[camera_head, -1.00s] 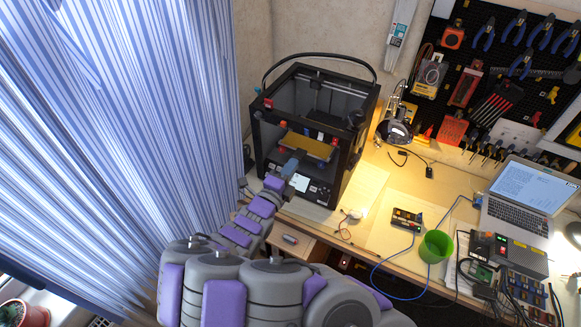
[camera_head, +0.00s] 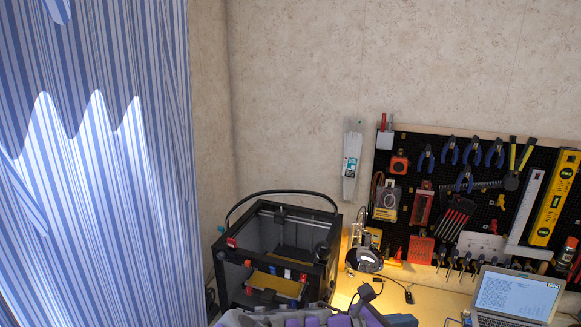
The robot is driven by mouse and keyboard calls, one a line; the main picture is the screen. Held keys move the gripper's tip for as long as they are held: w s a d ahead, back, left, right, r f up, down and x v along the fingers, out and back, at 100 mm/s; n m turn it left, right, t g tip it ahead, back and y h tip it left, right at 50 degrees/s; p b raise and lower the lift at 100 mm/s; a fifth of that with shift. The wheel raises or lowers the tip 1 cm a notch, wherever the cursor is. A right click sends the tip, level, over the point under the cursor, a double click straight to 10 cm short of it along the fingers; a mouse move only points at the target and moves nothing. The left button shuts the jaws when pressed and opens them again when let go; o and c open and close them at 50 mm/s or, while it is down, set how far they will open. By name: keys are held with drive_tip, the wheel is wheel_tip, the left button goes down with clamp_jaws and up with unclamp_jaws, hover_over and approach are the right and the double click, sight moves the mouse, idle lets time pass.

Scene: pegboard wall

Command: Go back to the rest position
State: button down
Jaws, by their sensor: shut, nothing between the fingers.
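My arm is folded low at the bottom edge of the head view, its purple pads just showing. My gripper (camera_head: 368,295) is a small dark shape at the bottom, shut and empty, partly cut off by the frame edge. It appears in front of the desk, to the right of the black 3D printer (camera_head: 322,252) in the picture. The printer stands on the desk with its yellow plate (camera_head: 275,284) inside; my arm hides its lower front.
A blue-striped curtain (camera_head: 100,150) hangs at the left. A pegboard (camera_head: 408,165) with tools is on the right wall. A lamp (camera_head: 364,258) and an open laptop (camera_head: 515,295) stand on the desk (camera_head: 432,300). The upper wall (camera_head: 300,90) is bare.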

drive_tip(key=s+d+f+m+g+y+b, duration=0.1)
drive_tip(key=s+d+f+m+g+y, duration=0.15)
drive_tip(key=s+m, duration=0.5)
drive_tip(key=s+d+f+m+g+y+b, duration=0.2)
drive_tip(key=s+f+m+g+y, duration=0.15)
drive_tip(key=s+m, duration=0.4)
drive_tip(key=s+a+f+m+y+b, duration=0.2)
drive_tip(key=s+a+m+y, duration=0.6)
drive_tip(key=s+a, duration=0.4)
drive_tip(key=shift+s+a+f+m+y, duration=0.15)
drive_tip(key=shift+a+f+m+y, duration=0.25)
drive_tip(key=shift+a+y, duration=0.25)
drive_tip(key=shift+d, duration=0.2)
drive_tip(key=shift+b, duration=0.3)
